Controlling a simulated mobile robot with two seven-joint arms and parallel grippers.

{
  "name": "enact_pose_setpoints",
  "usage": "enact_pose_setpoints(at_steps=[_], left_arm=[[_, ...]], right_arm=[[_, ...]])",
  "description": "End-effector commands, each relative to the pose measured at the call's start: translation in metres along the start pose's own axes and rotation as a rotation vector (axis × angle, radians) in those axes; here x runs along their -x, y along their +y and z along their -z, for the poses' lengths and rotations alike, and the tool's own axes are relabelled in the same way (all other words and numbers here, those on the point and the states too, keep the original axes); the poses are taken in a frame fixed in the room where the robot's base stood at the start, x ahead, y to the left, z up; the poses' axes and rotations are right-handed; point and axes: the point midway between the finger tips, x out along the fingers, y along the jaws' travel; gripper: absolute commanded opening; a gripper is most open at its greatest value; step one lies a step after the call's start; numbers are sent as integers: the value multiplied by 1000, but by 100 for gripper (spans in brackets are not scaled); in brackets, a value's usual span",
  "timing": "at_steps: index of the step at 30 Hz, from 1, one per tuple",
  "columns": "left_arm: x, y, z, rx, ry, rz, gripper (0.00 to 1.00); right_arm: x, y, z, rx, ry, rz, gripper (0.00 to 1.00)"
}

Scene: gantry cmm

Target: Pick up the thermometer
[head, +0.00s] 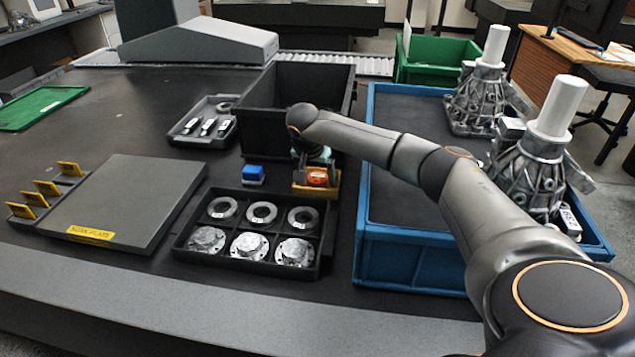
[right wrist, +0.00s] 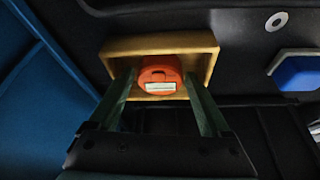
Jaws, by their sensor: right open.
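The thermometer appears to be the round orange-red device (head: 317,178) with a small pale display, sitting in an open tan wooden holder (head: 302,190) on the table. In the right wrist view the device (right wrist: 159,72) sits inside the holder (right wrist: 118,45). My right gripper (right wrist: 160,82) is open, with one green finger on each side of the device. I cannot tell whether the fingers touch it. In the head view my right arm hides most of the gripper, just behind the holder. My left gripper is not in view.
A blue block (head: 253,174) stands left of the holder. A black tray (head: 182,258) of rings and flanges lies in front. A black bin (head: 262,128) stands behind. A blue crate (head: 408,262) with metal castings is close on the right.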

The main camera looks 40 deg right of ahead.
Motion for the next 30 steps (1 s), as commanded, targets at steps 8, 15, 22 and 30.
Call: enact_pose_setpoints(at_steps=[8, 15, 22, 30], left_arm=[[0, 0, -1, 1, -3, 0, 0], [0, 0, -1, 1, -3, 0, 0], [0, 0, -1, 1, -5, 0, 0], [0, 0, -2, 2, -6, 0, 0]], right_arm=[[0, 0, 0, 0, 0, 0, 60], [0, 0, 0, 0, 0, -1, 33], [0, 0, 0, 0, 0, -1, 7], [2, 0, 1, 0, 0, 0, 7]])
